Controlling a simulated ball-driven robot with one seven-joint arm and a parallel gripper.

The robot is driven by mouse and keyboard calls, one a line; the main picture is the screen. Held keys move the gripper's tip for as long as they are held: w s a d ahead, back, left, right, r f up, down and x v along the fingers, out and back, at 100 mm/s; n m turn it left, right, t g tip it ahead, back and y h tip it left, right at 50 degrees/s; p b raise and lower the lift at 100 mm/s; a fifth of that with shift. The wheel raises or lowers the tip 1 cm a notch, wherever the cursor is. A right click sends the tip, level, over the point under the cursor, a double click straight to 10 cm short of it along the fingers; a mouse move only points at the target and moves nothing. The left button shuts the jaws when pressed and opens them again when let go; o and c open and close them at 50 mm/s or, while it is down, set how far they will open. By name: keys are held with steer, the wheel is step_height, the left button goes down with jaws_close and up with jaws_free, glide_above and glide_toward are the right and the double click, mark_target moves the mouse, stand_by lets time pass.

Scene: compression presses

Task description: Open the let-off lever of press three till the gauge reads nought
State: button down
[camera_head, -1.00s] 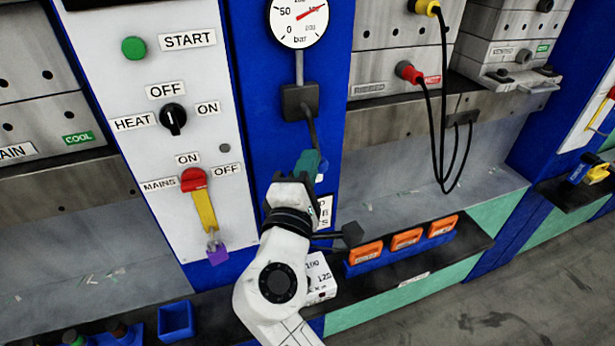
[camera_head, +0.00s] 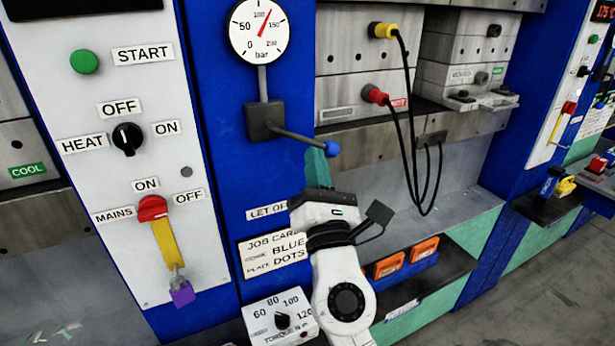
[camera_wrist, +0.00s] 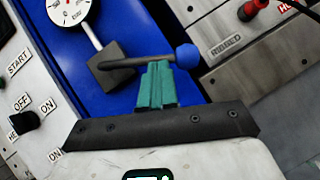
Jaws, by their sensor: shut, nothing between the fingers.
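The let-off lever (camera_head: 300,136) is a dark rod with a blue ball end. It runs right and slightly down from a dark block (camera_head: 263,121) on the blue column, above a "LET OFF" label partly covered by my arm. The round white gauge (camera_head: 259,30) above has its red needle between 100 and 150 bar. My gripper (camera_head: 318,160) has its green fingers shut and empty just below the lever near the ball. In the wrist view, the fingertips (camera_wrist: 157,66) meet the underside of the lever (camera_wrist: 122,62), apparently touching. No press number is legible.
A white panel (camera_head: 100,200) with start, heat and mains controls stands left; a purple padlock (camera_head: 181,292) hangs from the mains handle. Black cables (camera_head: 408,120) hang at the right. A torque box (camera_head: 280,318) and orange blocks (camera_head: 392,262) sit low by my arm.

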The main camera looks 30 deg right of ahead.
steer(key=shift+d+r, duration=0.3)
steer(key=shift+r, duration=0.05)
steer(key=shift+d, duration=0.1)
stand_by(0.3)
